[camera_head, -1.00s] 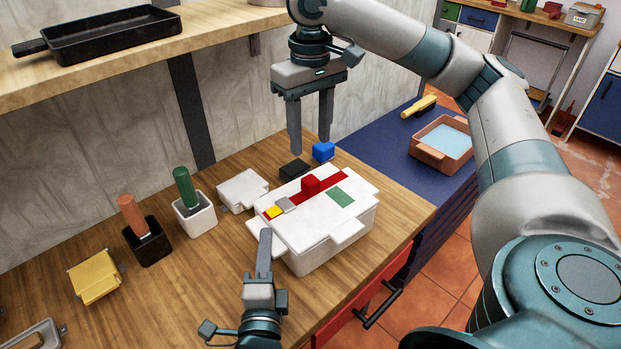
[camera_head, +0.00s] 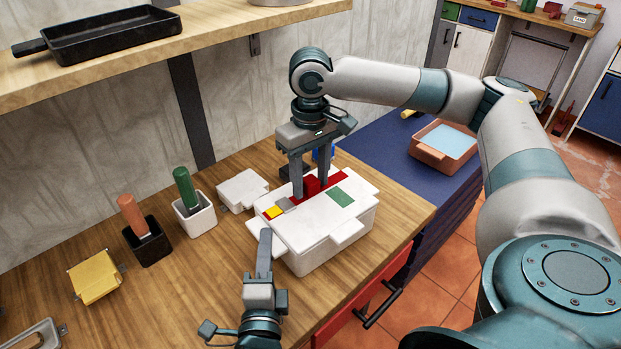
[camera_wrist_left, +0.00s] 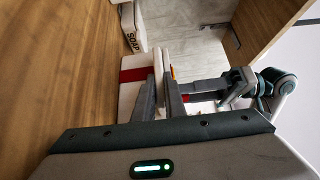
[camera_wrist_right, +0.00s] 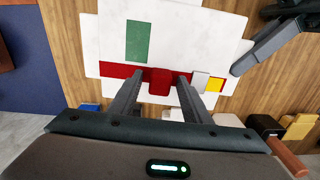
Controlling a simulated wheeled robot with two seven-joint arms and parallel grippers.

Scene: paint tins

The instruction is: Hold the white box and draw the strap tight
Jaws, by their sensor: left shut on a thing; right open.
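The white box (camera_head: 325,235) stands on the wooden bench. A red strap (camera_head: 334,179) runs across its lid, with a raised red block (camera_head: 311,185) on it and a grey buckle-like piece (camera_head: 281,205) near a yellow patch (camera_head: 274,212). My left gripper (camera_head: 265,240) is shut on the box's near left edge; the left wrist view shows its fingers (camera_wrist_left: 162,92) against the box. My right gripper (camera_head: 311,188) is open over the lid. Its fingers are on either side of the red block, which shows between them in the right wrist view (camera_wrist_right: 159,83).
A smaller white box (camera_head: 242,190) lies at the left. A black block and a blue block are behind the box. A shelf (camera_head: 215,35) hangs above the back left.

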